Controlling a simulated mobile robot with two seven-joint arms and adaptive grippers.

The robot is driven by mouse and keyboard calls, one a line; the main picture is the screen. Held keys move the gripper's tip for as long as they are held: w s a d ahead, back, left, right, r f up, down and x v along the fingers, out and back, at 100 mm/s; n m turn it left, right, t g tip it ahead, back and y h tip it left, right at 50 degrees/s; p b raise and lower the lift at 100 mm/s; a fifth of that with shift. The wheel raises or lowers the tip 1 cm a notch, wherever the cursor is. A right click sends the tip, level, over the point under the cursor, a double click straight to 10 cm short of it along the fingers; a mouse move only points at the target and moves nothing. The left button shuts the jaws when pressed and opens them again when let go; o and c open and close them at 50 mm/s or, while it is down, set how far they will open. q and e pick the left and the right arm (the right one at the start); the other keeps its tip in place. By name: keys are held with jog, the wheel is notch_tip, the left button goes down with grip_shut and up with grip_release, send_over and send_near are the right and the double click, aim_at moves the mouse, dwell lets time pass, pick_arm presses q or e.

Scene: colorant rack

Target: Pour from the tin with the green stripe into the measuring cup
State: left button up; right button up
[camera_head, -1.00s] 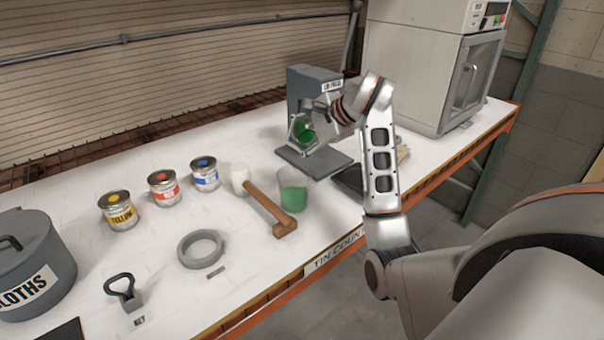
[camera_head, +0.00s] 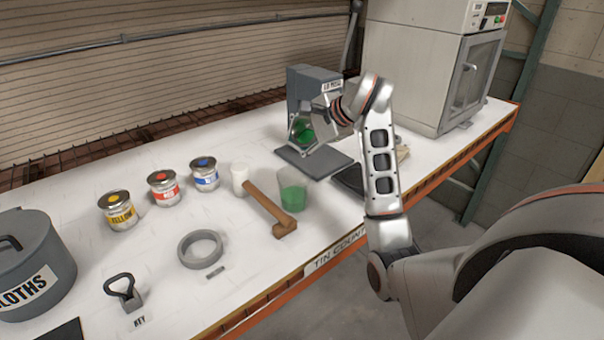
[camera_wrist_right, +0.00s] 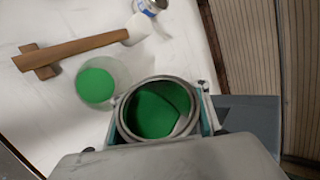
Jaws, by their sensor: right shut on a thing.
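My right gripper (camera_head: 318,118) is shut on an open tin (camera_head: 302,131) and holds it above the bench, in front of the lid press. The tin is tilted and its mouth shows green paint. The right wrist view shows the tin (camera_wrist_right: 152,110) between the fingers, with green inside; its stripe is hidden there. The clear measuring cup (camera_head: 292,190) stands upright on the bench, partly filled with green. It also shows in the right wrist view (camera_wrist_right: 97,82), left of the tin. No falling stream is visible. My left gripper is out of view.
A wooden mallet (camera_head: 268,212) lies close beside the cup. Tins with yellow (camera_head: 119,212), red (camera_head: 164,190) and blue (camera_head: 205,175) labels stand left. The lid press (camera_head: 298,85) is behind my gripper. A grey ring (camera_head: 200,250) and a key tool (camera_head: 125,293) lie in front.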

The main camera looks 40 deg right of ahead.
jog(key=shift+d, duration=0.1)
dwell(0.5)
jog(key=shift+h, duration=0.3)
jog(key=shift+r, duration=0.15)
dwell(0.4)
jog(key=shift+n, duration=0.3)
dwell(0.3)
jog(key=shift+d, duration=0.1)
